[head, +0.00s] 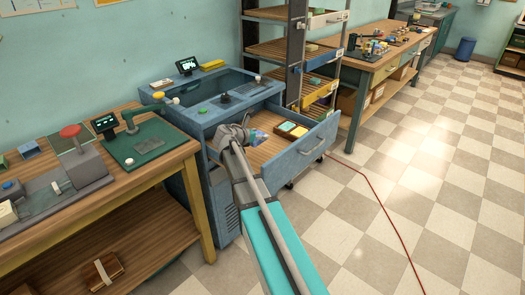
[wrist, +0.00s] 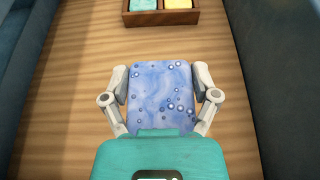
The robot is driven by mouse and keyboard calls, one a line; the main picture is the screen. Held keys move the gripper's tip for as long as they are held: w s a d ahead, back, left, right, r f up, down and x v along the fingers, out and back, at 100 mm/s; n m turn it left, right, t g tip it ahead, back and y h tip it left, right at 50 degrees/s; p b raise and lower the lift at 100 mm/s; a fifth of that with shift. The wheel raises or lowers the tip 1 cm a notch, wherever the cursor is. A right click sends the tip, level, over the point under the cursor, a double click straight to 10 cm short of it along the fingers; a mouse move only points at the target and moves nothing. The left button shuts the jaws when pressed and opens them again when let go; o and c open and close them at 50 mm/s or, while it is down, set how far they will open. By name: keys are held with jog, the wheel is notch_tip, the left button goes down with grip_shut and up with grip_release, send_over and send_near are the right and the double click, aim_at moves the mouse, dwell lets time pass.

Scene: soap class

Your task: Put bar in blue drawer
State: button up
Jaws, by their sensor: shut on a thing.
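The blue soap bar (wrist: 160,92), marbled with dark dots, is between the two fingers of my gripper (wrist: 162,98) in the wrist view. The fingers press on its left and right sides. Below it is the wooden floor of the open blue drawer (head: 292,165); I cannot tell whether the bar touches that floor. In the head view my gripper (head: 250,140) is inside the drawer near its left side, and a small part of the blue bar (head: 261,134) shows beside it.
A wooden tray (wrist: 184,17) with a teal bar (wrist: 143,4) and a yellow bar (wrist: 178,4) lies farther back in the drawer. Drawer walls stand on both sides. A workbench (head: 160,165) is at left, a shelf rack (head: 295,50) behind. A red cable (head: 385,210) crosses the floor.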

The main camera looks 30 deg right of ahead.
jog(key=b, duration=0.5)
send_over(264, 150)
jog(key=shift+s+a+f, duration=0.1)
jog(key=shift+s+f, duration=0.05)
jog(key=shift+f, duration=0.7)
jog(key=shift+s+a+f, duration=0.1)
jog(key=shift+a+f, duration=0.05)
jog(key=shift+f, duration=0.65)
jog(key=shift+s+a+f, duration=0.1)
jog(key=shift+s+f, duration=0.05)
jog(key=shift+f, duration=0.7)
jog(key=shift+w+d+f+b, duration=0.3)
jog(key=shift+d+f+b, duration=0.1)
jog(key=shift+f, duration=0.3)
jog(key=shift+a+f+b, duration=0.1)
jog(key=shift+f+b, duration=1.25)
jog(key=shift+f, duration=0.1)
jog(key=o, duration=1)
jog(key=shift+o, duration=0.2)
jog(key=shift+r, duration=0.2)
